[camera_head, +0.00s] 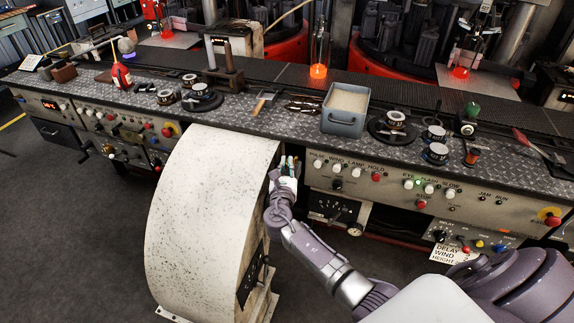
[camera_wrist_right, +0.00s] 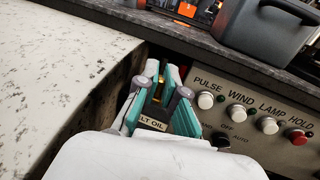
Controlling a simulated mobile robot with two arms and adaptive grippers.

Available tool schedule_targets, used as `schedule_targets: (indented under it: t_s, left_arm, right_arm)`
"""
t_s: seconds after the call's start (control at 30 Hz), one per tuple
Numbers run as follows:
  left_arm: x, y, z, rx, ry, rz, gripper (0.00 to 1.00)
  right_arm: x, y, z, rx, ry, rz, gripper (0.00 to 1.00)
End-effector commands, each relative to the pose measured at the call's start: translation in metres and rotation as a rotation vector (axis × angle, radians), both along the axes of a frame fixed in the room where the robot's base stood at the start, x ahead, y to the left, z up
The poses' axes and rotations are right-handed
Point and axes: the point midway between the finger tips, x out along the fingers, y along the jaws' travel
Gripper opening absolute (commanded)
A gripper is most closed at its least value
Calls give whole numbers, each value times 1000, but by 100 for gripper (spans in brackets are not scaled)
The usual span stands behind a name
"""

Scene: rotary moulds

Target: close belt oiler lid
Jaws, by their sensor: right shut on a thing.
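My right gripper (camera_head: 288,170) is in the narrow gap between the large white guard and the control panel, just below the bench edge. In the right wrist view its teal fingers (camera_wrist_right: 160,95) are shut on the belt oiler lid, mostly hidden by the fingers. A small plate (camera_wrist_right: 152,124) reading "LT OIL" shows between the fingers, with a bit of yellow beyond it. How far the lid stands open cannot be told. In the head view the gripper and hand hide the oiler. My left gripper is not in view.
The curved white guard (camera_head: 205,210) stands close on the left. The control panel (camera_head: 400,190) with knobs and buttons is close on the right; its "PULSE" knob (camera_wrist_right: 205,99) is near my fingers. A grey bin (camera_head: 344,122) stands on the bench above. The floor at left is clear.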

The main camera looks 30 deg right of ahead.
Motion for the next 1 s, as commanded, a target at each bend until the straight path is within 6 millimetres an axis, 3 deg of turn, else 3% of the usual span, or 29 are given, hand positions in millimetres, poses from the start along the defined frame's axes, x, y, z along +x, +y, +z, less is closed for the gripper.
schedule_targets:
  t_s: [0.17, 0.2, 0.37, 0.73, 1.0]
  left_arm:
    - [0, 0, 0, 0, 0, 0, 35]
    - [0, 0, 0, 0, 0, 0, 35]
    - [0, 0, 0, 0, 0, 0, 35]
    - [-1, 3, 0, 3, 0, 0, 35]
    - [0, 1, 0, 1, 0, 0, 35]
  right_arm:
    - [1, 0, 1, 0, -1, 2, 0]
    - [1, 0, 1, 0, -1, 3, 9]
    - [1, 0, 1, 0, -1, 3, 34]
    - [-5, 4, -1, 1, 1, 3, 34]
    - [-46, 34, -1, 2, 0, 5, 34]
